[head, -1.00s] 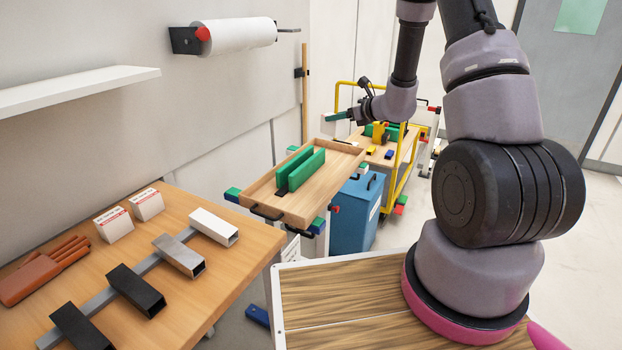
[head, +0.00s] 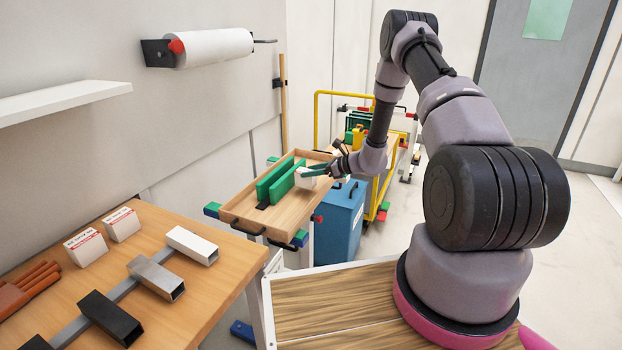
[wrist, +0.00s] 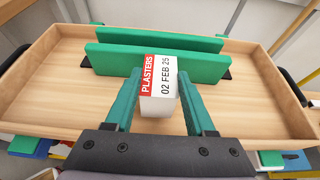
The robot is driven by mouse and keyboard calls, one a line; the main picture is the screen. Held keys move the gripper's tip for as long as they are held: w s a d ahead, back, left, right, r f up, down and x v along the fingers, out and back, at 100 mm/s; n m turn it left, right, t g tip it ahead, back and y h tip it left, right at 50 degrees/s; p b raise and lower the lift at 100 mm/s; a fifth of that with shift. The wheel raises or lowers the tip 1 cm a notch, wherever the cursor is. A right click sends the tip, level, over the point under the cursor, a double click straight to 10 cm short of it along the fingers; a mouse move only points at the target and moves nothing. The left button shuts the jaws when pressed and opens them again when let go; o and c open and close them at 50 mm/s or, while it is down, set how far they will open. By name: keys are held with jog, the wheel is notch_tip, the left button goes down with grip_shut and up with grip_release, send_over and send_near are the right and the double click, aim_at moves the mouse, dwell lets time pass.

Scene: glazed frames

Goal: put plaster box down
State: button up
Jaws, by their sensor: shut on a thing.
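In the wrist view the box is over the wooden tray (wrist: 60,105), in front of the nearer of two upright green panels (wrist: 120,64). I cannot tell whether it touches the tray floor or the panel. In the head view my gripper (head: 312,171) and the box (head: 305,180) are at the tray's right side, beside the panels (head: 279,180).
Bare tray floor shows left and right of the panels, inside a raised rim. A blue bin (head: 340,215) stands right of the tray, with a yellow-railed trolley (head: 380,190) behind. Two white boxes with red lettering (head: 86,247) sit on the left bench (head: 190,290).

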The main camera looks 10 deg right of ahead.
jog(key=shift+f, duration=1.25)
jog(key=shift+f, duration=0.15)
jog(key=o, duration=1.3)
jog(key=shift+o, duration=0.2)
